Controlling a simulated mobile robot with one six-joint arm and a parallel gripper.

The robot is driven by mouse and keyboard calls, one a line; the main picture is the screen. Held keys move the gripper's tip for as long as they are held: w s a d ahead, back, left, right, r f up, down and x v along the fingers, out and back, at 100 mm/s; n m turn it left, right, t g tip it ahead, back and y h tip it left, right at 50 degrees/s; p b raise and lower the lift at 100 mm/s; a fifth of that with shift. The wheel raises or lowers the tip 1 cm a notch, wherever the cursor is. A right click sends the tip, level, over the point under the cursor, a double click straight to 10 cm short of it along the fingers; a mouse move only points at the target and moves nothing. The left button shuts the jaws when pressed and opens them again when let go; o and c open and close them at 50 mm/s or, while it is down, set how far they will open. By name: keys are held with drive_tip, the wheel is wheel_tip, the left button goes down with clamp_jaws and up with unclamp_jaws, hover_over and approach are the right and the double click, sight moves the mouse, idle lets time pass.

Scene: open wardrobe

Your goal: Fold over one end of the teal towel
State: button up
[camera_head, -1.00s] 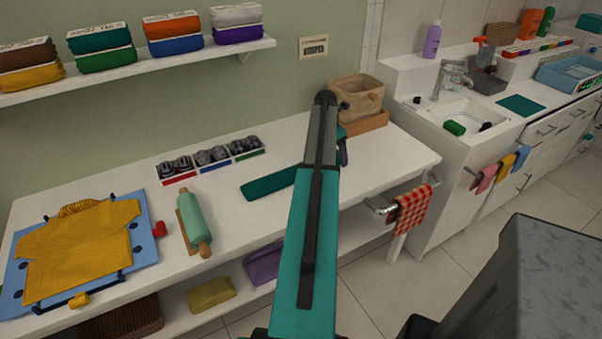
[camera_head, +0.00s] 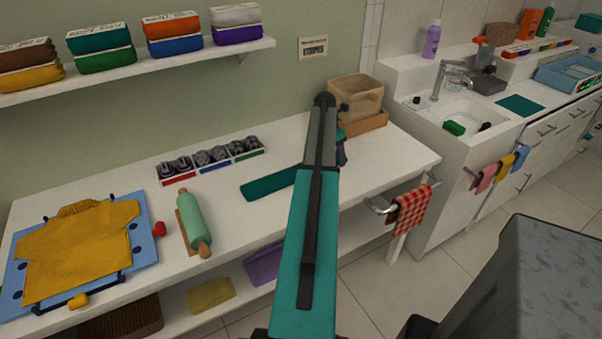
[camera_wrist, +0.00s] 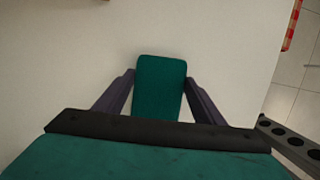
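The teal towel (camera_head: 268,184) lies flat on the white worktop as a narrow strip. In the head view my arm hides its right part. In the wrist view one end of the towel (camera_wrist: 160,84) shows between the two dark fingers of my gripper (camera_wrist: 159,78). The fingers are spread, one on each side of the towel, with a small gap at the tips. I cannot tell how high they are above the worktop. In the head view my gripper is mostly hidden behind the arm.
Sock compartments (camera_head: 212,159), a rolling pin (camera_head: 194,223) and a yellow shirt on a blue board (camera_head: 145,255) lie to the left. A beige basket (camera_head: 357,98) stands at the back right. A checked red cloth (camera_head: 411,210) hangs on the front rail (camera_head: 379,206).

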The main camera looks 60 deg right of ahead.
idle(0.3)
drive_tip(key=shift+w+a+r+g+h, duration=0.1)
drive_tip(key=shift+a+r+g+h, duration=0.25)
drive_tip(key=shift+r, duration=0.3)
drive_tip(key=shift+w+r+g+h, duration=0.1)
drive_tip(key=shift+r+g+h, duration=0.05)
drive_tip(key=shift+r+h, duration=0.4)
drive_tip(key=shift+r, duration=0.65)
drive_tip(key=shift+w+a+r+g+h+b, duration=0.2)
drive_tip(key=shift+a+r+g+h, duration=0.1)
drive_tip(key=shift+r+h, duration=0.2)
drive_tip(key=shift+w+a+r+g+h+b, duration=0.1)
drive_tip(key=shift+a+r+g+h+b, duration=0.15)
drive_tip(key=shift+r+h, duration=0.2)
drive_tip(key=shift+w+r+g+h, duration=0.1)
drive_tip(key=shift+r+g+h, duration=0.15)
drive_tip(key=shift+r, duration=0.5)
drive_tip(key=shift+a, duration=0.1)
